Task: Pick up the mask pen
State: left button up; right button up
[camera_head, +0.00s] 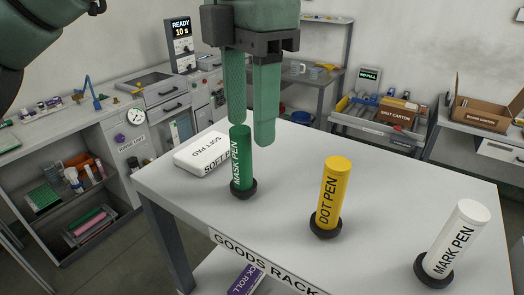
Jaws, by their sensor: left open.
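The mask pen (242,165) is a green cylinder with white lettering, upright in a small black round base near the left part of the white table (285,202). My left gripper (252,134) comes down from the top, fingers pointing down, just above and around the mask pen's upper end. Its two green fingers are apart with a gap between them. The left finger's tip is close to the pen's top; I cannot tell if they touch. My right gripper is not in view.
A white soft pad (203,153) lies just left of the mask pen. A yellow dot pen (332,190) and a white mark pen (456,238) stand in black bases to the right. The table's front edge bears a goods rack label. Benches and shelves stand behind.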

aim_at(235, 132)
pick_arm(q)
jog(key=shift+s+a+f, duration=0.9)
jog(key=shift+s+f, duration=0.2)
jog(key=shift+f, duration=0.1)
jog(key=f, duration=0.1)
jog(key=f+p, duration=0.1)
jog(key=w+f, duration=0.1)
jog(key=shift+d+f+p, duration=0.3)
jog(key=shift+d+f, duration=0.05)
jog(key=shift+d, duration=0.05)
jog(key=shift+f, duration=0.35)
jog(key=shift+s+a+f, duration=0.1)
jog(key=shift+f, duration=0.05)
jog(key=shift+s+a, duration=0.15)
jog(key=shift+s, duration=0.05)
jog(key=shift+w, duration=0.15)
grip_shut()
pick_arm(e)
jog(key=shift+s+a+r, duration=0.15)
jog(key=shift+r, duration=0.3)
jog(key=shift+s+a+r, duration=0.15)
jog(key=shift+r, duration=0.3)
